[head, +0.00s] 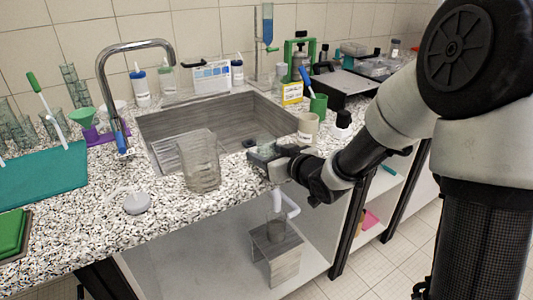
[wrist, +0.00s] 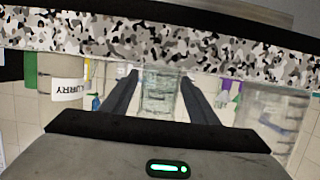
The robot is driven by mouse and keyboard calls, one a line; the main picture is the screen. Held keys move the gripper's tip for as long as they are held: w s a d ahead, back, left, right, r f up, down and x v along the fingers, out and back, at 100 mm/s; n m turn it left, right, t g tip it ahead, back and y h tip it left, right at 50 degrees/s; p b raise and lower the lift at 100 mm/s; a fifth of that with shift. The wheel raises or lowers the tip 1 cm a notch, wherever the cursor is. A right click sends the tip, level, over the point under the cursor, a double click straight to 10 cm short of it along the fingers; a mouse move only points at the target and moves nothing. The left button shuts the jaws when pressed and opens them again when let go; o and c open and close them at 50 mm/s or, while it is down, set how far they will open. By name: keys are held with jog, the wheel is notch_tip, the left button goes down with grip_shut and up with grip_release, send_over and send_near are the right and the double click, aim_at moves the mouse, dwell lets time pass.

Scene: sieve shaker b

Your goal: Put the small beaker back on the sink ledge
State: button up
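The small beaker, clear glass, stands between my gripper's fingers in the wrist view (wrist: 160,92). It fills nearly the whole gap at the fingertips. In the head view my gripper (head: 267,163) is at the front sink ledge (head: 232,165), right of a large clear beaker (head: 199,162). The small beaker (head: 262,148) shows there only as a greyish glassy shape, partly hidden by the gripper. I cannot tell whether its base touches the ledge. The wrist view appears upside down, with the speckled counter (wrist: 150,38) along its top.
The sink basin (head: 190,125) lies behind my gripper. Another clear vessel (head: 277,226) stands on a box under the counter. Some counter left of the large beaker is clear.

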jog(key=shift+s+d+r, duration=0.1)
jog(key=shift+r, duration=0.2)
jog(key=p+v, duration=0.3)
jog(key=v, duration=0.8)
jog(key=shift+s+d, duration=0.15)
jog(key=shift+s, duration=0.1)
